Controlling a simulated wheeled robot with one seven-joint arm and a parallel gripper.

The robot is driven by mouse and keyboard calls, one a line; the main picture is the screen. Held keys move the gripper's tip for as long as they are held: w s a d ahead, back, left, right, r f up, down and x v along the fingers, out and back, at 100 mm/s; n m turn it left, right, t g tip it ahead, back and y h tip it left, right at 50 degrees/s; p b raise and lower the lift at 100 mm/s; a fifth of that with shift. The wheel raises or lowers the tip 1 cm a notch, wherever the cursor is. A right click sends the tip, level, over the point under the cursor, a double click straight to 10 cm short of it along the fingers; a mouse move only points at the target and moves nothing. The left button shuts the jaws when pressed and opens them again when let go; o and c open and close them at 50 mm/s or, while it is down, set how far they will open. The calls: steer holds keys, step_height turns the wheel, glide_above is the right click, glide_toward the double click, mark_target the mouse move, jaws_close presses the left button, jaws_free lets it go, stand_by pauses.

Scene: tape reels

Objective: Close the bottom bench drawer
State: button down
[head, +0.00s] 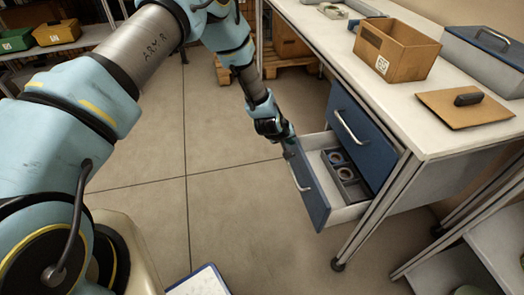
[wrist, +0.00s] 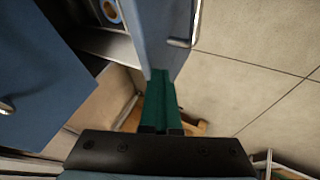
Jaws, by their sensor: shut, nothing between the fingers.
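The bottom drawer (head: 309,190) of the bench is pulled open, its blue front standing out from the frame. Grey holders with tape reels (head: 344,172) lie inside it. My gripper (head: 289,152) is at the far end of the drawer front, near its top edge. In the wrist view my green fingers (wrist: 160,78) are together and empty, their tips at the end of the drawer front (wrist: 160,25). The drawer's handle (wrist: 180,43) shows to the right of the tips. I cannot tell whether the fingers touch the front.
The upper blue drawer (head: 362,135) is shut above the open one. The white benchtop (head: 400,110) bears a cardboard bin (head: 396,50), a grey toolbox (head: 485,60) and a clipboard-like board (head: 450,112). A pallet (head: 290,62) stands behind. The floor left of the drawer is clear.

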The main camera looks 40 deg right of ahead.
steer(key=s+d+b, duration=0.4)
steer(key=d, duration=0.7)
steer(key=shift+s+d, duration=0.15)
steer(key=shift+s, duration=0.05)
